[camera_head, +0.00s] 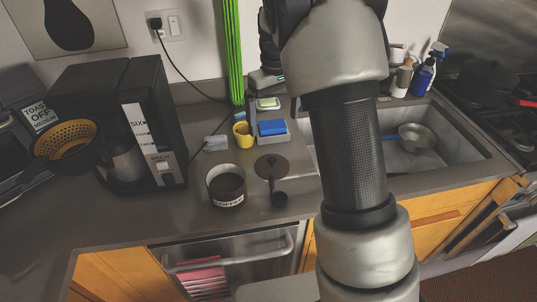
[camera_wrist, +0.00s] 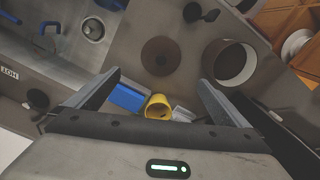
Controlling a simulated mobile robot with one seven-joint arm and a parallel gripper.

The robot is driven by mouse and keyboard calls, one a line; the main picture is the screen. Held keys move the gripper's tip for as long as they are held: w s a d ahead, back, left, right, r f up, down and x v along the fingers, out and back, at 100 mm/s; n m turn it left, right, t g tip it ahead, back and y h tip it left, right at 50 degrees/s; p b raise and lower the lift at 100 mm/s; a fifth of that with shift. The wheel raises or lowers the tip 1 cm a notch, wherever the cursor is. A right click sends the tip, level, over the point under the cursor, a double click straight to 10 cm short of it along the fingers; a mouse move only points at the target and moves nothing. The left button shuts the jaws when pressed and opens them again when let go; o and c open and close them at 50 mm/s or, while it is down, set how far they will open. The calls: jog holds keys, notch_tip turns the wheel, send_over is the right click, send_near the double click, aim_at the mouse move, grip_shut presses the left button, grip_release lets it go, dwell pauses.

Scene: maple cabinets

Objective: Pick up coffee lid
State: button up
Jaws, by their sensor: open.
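The coffee lid (camera_head: 272,167) is a flat dark brown disc lying on the grey counter. In the wrist view the lid (camera_wrist: 161,56) shows just beyond the fingertips, roughly centred between them. My gripper (camera_wrist: 160,78) is open and empty, and appears to be above the counter, apart from the lid. In the head view my arm hides most of the gripper. The open coffee canister (camera_head: 226,188), white inside with a COFFEE label, stands left of the lid. It also shows in the wrist view (camera_wrist: 229,63), right of the lid.
A small dark round item (camera_head: 279,199) lies in front of the lid. A yellow cup (camera_head: 243,134) and a blue sponge (camera_head: 272,128) are behind it. A black coffee maker (camera_head: 121,122) stands left. The sink (camera_head: 446,146) with a metal pan (camera_head: 417,136) is right.

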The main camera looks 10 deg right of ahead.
send_over(272, 159)
jog(key=f, duration=1.1)
jog(key=shift+s+d+p, duration=0.1)
jog(key=shift+d+p, duration=0.1)
jog(key=shift+p, duration=0.15)
jog(key=shift+w+a+f+p, duration=0.1)
jog(key=shift+f+p, duration=0.15)
jog(key=shift+f, duration=1.2)
jog(key=shift+w+a+f+p, duration=0.1)
jog(key=shift+f+p, duration=0.1)
jog(key=shift+f, duration=1.2)
jog(key=c, duration=0.9)
